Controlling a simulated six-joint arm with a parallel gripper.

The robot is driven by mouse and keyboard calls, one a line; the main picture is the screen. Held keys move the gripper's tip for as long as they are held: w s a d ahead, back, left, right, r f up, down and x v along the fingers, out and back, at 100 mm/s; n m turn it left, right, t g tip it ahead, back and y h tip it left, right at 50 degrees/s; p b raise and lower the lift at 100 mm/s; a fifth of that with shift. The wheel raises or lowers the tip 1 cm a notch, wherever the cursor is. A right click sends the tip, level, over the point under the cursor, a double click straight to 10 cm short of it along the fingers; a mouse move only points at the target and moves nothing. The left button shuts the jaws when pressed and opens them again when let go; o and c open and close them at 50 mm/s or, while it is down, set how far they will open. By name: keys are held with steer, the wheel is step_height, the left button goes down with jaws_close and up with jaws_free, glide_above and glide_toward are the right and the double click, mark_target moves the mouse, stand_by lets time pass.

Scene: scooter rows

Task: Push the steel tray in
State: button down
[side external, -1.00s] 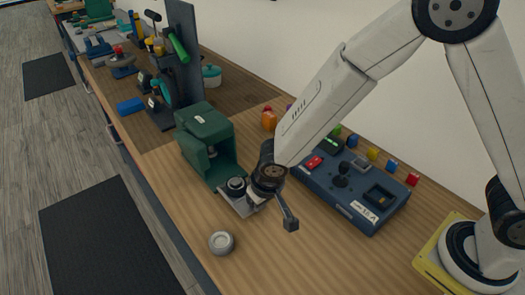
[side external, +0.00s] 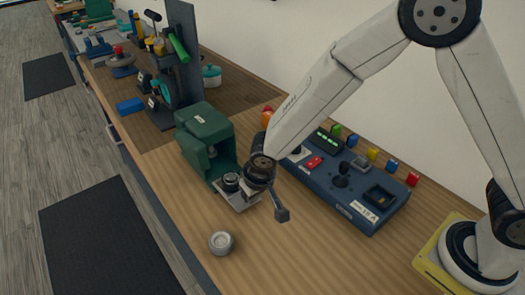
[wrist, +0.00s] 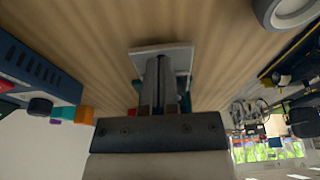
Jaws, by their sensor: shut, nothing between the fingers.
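The steel tray (side external: 240,203) is a flat grey plate sticking partly out of the open front of the green machine (side external: 206,136). A dark round piece with a metallic top (side external: 231,182) stands on it. My gripper (side external: 251,196) is shut and empty at the tray's outer end, on the side away from the machine. In the wrist view the closed fingers (wrist: 160,65) lie in front of the tray's pale edge (wrist: 148,49) and seem to touch it; exact contact is hard to tell. The tray's inner part is hidden inside the machine.
A blue control box (side external: 350,190) with a joystick stands right of my gripper, with coloured blocks behind it. A round grey piece (side external: 221,242) lies near the table's front edge. A dark stand (side external: 185,60) is beyond the machine.

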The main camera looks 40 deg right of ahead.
mark_target(230, 175)
steer(key=shift+w, duration=4.85)
steer(key=shift+s+v, duration=0.2)
steer(key=shift+v, duration=1.15)
steer(key=shift+s+v, duration=0.2)
steer(key=shift+v, duration=1.15)
